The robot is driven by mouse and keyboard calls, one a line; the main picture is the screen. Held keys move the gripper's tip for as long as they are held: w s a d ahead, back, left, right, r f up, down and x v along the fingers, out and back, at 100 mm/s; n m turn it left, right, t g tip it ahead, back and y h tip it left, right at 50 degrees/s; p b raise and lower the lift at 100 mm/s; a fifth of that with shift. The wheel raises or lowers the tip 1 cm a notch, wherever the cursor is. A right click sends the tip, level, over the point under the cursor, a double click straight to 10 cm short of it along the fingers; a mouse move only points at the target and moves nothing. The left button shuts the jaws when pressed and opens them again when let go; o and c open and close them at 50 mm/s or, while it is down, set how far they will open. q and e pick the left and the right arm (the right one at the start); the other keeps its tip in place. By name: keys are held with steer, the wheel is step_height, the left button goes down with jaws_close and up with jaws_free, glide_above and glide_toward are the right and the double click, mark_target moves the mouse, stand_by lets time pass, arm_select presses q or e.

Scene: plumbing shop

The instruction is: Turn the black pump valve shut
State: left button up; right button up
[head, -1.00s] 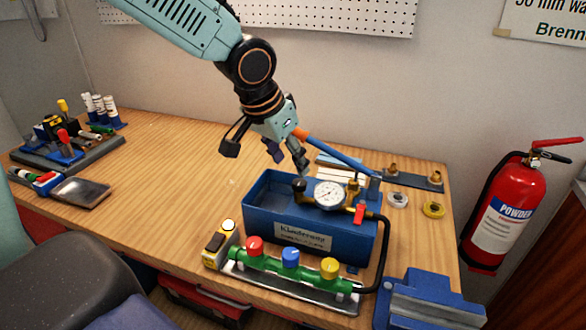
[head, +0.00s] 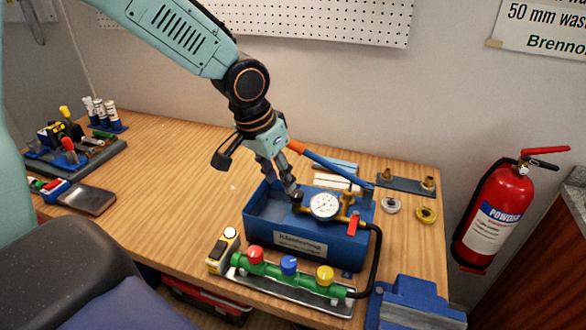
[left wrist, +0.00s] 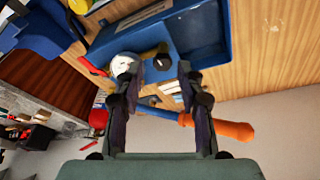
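The black pump valve (head: 297,196) is a small dark knob on the brass fitting left of the gauge, on the blue pump (head: 287,241). In the left wrist view the black valve (left wrist: 162,62) shows just beyond and between the fingertips. My left gripper (head: 281,182) hangs over the back of the pump, its fingertips close to the valve. In the left wrist view my left gripper (left wrist: 159,78) has its fingers apart with nothing between them. Whether a finger touches the valve is unclear. My right gripper is not in view.
The gauge (head: 324,206) and a red lever (head: 352,224) are right of the valve. The pump's blue handle with orange grip (head: 296,146) passes behind the gripper. A green manifold (head: 291,270) and tape measure (head: 224,250) stand in front.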

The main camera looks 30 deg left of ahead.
mark_target(296, 193)
arm_select(q)
steer(key=w+f+m+p, duration=0.1)
steer(key=w+f+p, duration=0.1)
steer(key=w+f+m+t+p, duration=0.1)
steer(key=f+m+p, duration=0.1)
steer(key=shift+w+d+f+h+p, duration=0.1)
steer(key=shift+w+h+p, duration=0.25)
steer(key=shift+h+p, duration=0.05)
steer(key=shift+b+x, duration=1.3)
steer(key=shift+b, duration=0.05)
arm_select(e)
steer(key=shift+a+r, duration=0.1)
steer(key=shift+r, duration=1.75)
arm_select(q)
steer(key=c, duration=0.8)
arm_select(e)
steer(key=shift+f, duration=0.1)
